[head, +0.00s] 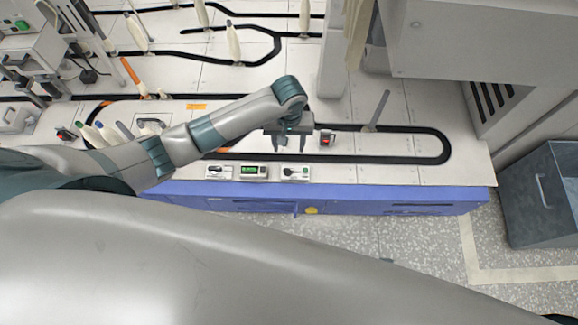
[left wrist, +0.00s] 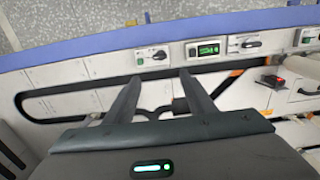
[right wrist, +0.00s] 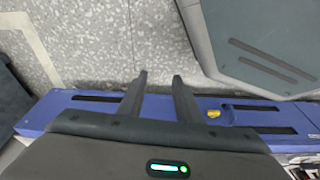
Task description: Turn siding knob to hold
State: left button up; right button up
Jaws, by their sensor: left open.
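Two small white boxes with black knobs sit along the blue front edge of the bench: one at the right (head: 295,173) and one at the left (head: 222,172) of a green-lit display box. The labels are too small to tell which is the siding knob. In the left wrist view the head view's right knob box (left wrist: 152,55) is just beyond my fingertips, and the other knob (left wrist: 250,44) is farther right. My left gripper (head: 290,148) is open and empty above the bench, just behind the right knob box. My right gripper (right wrist: 160,78) is open and empty, over the floor and bench edge.
The display box (head: 254,171) stands between the knob boxes. A small box with a red light (head: 326,138) is beside my left gripper. A black track loop (head: 440,148) and an upright peg (head: 376,112) are to the right. A grey bin (head: 545,190) stands on the floor.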

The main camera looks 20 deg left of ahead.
aim_at(289, 170)
pick_arm(q)
notch_tip(289, 170, down, 15)
jog(key=b, duration=0.3)
jog(key=shift+f, duration=1.05)
pick_arm(e)
jog(key=w+v, duration=0.2)
jog(key=v, duration=0.6)
jog(key=shift+w+a+r, duration=0.35)
jog(key=shift+a+r, duration=0.05)
jog(key=shift+r, duration=0.2)
pick_arm(q)
jog(key=shift+c, duration=0.6)
jog(key=c, duration=0.9)
